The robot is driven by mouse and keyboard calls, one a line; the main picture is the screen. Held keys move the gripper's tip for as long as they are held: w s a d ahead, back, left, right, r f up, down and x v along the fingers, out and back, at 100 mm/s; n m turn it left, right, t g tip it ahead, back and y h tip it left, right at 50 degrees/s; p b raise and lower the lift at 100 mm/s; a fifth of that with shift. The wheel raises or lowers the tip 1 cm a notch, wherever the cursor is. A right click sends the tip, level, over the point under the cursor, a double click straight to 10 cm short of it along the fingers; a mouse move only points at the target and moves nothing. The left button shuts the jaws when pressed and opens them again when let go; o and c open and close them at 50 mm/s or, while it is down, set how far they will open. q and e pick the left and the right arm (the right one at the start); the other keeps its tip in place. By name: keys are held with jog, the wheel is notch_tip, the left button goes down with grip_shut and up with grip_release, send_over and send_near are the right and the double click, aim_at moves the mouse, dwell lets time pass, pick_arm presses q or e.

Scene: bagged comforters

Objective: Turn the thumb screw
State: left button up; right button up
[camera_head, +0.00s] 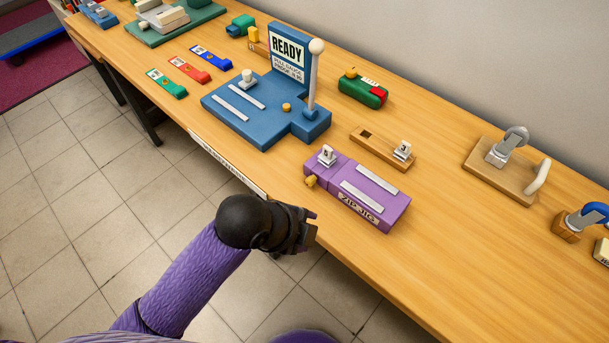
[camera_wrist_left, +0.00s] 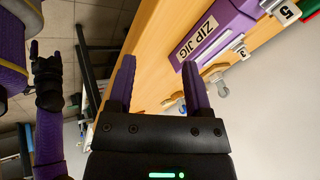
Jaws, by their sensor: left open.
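The purple zip jig (camera_head: 358,190) lies near the front edge of the table, with its "ZIP JIG" label facing front; it also shows in the left wrist view (camera_wrist_left: 222,32). A small gold knob (camera_head: 310,181), seemingly the thumb screw, sticks out of its left end; I cannot make it out in the left wrist view. My left gripper (camera_head: 312,229) is in front of the table edge, below and apart from the knob. Its fingers (camera_wrist_left: 155,92) are open with nothing between them. My right gripper (camera_wrist_left: 46,62) is small at the left of the wrist view, its jaws unclear.
A blue "READY" fixture (camera_head: 245,117) with an upright white-knobbed lever (camera_head: 314,75) stands behind and left of the jig. Toggle clamps (camera_head: 507,150) are at right. Table between them is bare.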

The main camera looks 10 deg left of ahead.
pick_arm(q)
jog(key=w+d+r+m, duration=0.2)
jog(key=w+m, duration=0.2)
jog(key=m, duration=0.7)
jog(key=m+y, duration=0.2)
jog(key=m, duration=0.9)
send_near(308, 180)
jog(key=b+x, duration=0.3)
jog(key=x, duration=0.6)
jog(key=shift+b, duration=0.4)
jog(key=shift+c, duration=0.3)
grip_shut()
